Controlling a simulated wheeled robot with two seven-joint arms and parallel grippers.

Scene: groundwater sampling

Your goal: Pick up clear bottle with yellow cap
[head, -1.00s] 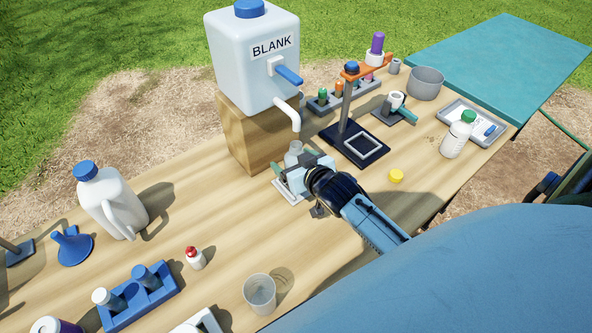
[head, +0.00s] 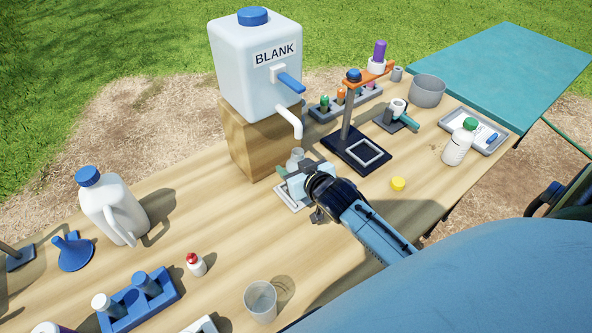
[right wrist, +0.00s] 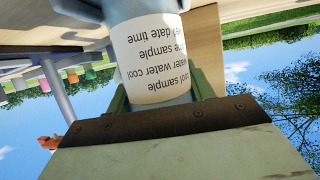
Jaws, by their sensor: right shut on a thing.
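A clear open-topped bottle (head: 295,157) stands under the spout of the BLANK tank at mid table, over a small pale pad (head: 289,203). My right gripper (head: 291,178) is shut on this bottle, which is upright. The gripper and wrist hide much of the bottle and pad, so I cannot tell whether the bottle touches the pad. In the right wrist view the bottle (right wrist: 152,55), with a white printed label, sits between the greenish fingers. A yellow cap (head: 398,184) lies apart on the table to the right. My left gripper is out of view.
The BLANK tank (head: 250,85) stands on a wooden block (head: 260,140), its spout (head: 291,121) just above the bottle. A dark stand (head: 357,148) is behind and right. A green-capped bottle (head: 459,143) is farther right. A clear cup (head: 260,300) stands in front.

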